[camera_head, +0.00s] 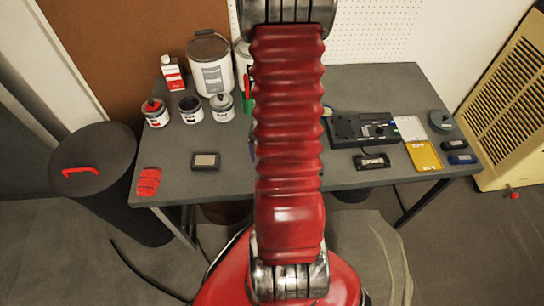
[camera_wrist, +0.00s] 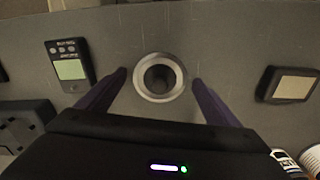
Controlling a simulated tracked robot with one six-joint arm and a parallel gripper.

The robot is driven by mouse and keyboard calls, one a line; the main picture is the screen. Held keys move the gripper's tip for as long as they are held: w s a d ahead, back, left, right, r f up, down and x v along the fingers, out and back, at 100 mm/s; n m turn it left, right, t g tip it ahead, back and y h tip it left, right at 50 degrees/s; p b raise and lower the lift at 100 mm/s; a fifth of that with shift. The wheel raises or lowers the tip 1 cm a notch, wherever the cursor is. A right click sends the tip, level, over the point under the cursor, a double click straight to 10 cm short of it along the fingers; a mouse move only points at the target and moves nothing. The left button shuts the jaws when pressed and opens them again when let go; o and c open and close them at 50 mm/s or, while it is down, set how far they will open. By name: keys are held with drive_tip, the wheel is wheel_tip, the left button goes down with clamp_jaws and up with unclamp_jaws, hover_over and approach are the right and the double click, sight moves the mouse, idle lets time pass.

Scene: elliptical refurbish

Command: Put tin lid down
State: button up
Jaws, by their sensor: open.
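A round silver-rimmed piece with a dark centre, which looks like the tin lid (camera_wrist: 158,78), lies flat on the grey table in the wrist view. My gripper (camera_wrist: 159,80) is open, with one dark purple finger on either side of it and a gap at each side. I cannot tell how high the fingertips are above the table. In the head view, my red arm hides the gripper and the lid. Small tins stand at the table's back left: one with a red top (camera_head: 155,113), one dark-topped (camera_head: 190,109) and one pale (camera_head: 222,107).
A meter (camera_wrist: 70,66) lies left of the lid in the wrist view, a framed block (camera_wrist: 291,85) right. A black box (camera_head: 362,129), yellow pad (camera_head: 424,157) and red cloth (camera_head: 148,182) lie on the table (camera_head: 185,143). A large pail (camera_head: 210,66) stands behind the tins.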

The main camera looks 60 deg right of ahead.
wheel_tip(320, 180, up, 12)
idle(0.9)
drive_tip(key=shift+r, duration=0.1)
idle(0.6)
drive_tip(key=w+a+r+n+t+h, duration=0.1)
drive_tip(key=w+a+r+n+t, duration=0.2)
drive_tip(key=a+r, duration=0.65)
drive_tip(key=w+a+r+n+t, duration=0.1)
drive_tip(key=w+a+r+n, duration=0.35)
drive_tip(key=a, duration=0.85)
drive_tip(key=s+a+r+n+t+y, duration=0.1)
drive_tip(key=s+a+r+n, duration=0.3)
drive_tip(key=a+r, duration=0.2)
drive_tip(key=shift+s+a+r+t, duration=0.3)
drive_tip(key=shift+s+a, duration=0.1)
drive_tip(key=shift+a, duration=0.8)
drive_tip(key=shift+n, duration=0.25)
